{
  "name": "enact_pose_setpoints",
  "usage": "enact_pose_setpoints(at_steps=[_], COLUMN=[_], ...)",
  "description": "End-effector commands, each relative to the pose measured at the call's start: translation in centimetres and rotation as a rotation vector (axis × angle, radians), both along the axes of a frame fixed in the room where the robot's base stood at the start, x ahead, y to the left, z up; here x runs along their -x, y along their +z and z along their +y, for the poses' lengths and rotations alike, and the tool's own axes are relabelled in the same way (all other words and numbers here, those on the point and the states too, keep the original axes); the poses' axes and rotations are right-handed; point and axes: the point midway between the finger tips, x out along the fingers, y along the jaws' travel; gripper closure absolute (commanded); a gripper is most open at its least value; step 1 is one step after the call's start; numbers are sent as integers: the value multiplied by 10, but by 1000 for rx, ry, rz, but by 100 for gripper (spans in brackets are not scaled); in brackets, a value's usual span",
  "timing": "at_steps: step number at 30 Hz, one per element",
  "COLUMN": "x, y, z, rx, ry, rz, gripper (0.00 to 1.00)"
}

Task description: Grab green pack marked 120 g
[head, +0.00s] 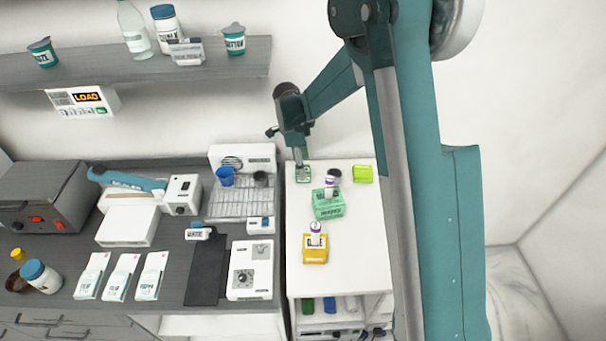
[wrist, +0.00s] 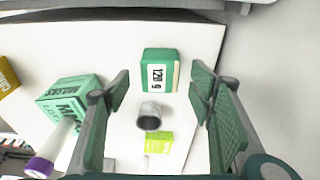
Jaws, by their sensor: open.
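The dark green pack (wrist: 160,56) has a white label reading 120 g. In the wrist view it stands on the white cart top, framed by my fingers and apparently just beyond their tips. My gripper (wrist: 160,84) is open with nothing between its pads. In the head view the pack (head: 303,176) is at the cart's back left corner, partly covered by my gripper (head: 301,163) directly above it. I cannot tell the exact gap between fingertips and pack.
A dark cup (head: 333,175) and a lime green block (head: 362,174) stand right of the pack. A mint box (head: 328,206) and a yellow box (head: 315,252), each with a small purple-capped item, stand nearer the front. A white machine (head: 242,160) is at the left.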

Motion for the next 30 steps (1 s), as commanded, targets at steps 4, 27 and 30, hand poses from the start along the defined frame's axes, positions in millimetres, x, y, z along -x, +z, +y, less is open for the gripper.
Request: enact_pose_setpoints(at_steps=[4, 27, 30], x=[0, 0, 0], y=[-15, -42, -42], z=[-3, -7, -7], rx=[0, 0, 0], ry=[0, 0, 0], rz=[0, 0, 0], gripper=[46, 46, 46])
